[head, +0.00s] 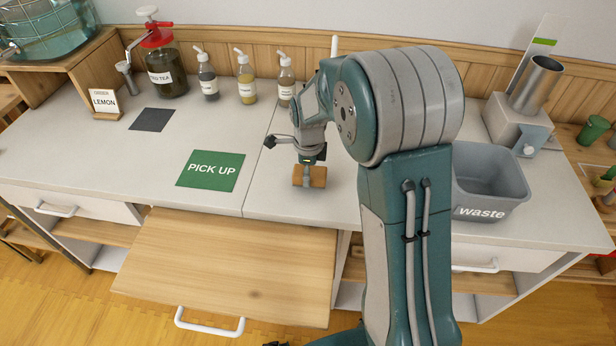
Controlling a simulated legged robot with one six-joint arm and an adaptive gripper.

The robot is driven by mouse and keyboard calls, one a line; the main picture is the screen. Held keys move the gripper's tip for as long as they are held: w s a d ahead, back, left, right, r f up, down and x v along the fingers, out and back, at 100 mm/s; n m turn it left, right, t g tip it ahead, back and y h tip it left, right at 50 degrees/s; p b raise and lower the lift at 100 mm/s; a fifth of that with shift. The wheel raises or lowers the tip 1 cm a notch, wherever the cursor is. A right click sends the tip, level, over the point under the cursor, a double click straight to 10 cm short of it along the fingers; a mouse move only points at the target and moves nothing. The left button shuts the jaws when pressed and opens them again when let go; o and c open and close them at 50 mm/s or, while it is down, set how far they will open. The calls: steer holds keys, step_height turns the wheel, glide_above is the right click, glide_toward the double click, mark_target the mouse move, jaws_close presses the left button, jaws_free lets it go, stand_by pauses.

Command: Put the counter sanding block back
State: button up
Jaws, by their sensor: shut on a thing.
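My gripper (307,170) is over the right counter section, just right of the seam, and points down. It is shut on a small brown-orange block, the sanding block (319,177), which shows on both sides of the fingers. The block is close to the white counter top (270,205); I cannot tell whether it touches it. A green PICK UP mat (211,171) lies bare on the counter to the left of my gripper. A plain dark square (152,120) lies bare further left.
A wooden board (225,265) with a white handle juts out below the counter's front edge. A grey waste bin (490,190) stands right of my arm. Pump bottles (246,80), a red-topped tea jar (166,70) and a LEMON sign (104,101) stand at the back. The counter's left front is clear.

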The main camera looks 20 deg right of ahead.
steer(key=shift+d+f, duration=0.35)
steer(key=shift+f, duration=0.45)
steer(key=shift+d+f, duration=0.15)
steer(key=shift+d, duration=0.3)
steer(key=shift+a, duration=0.1)
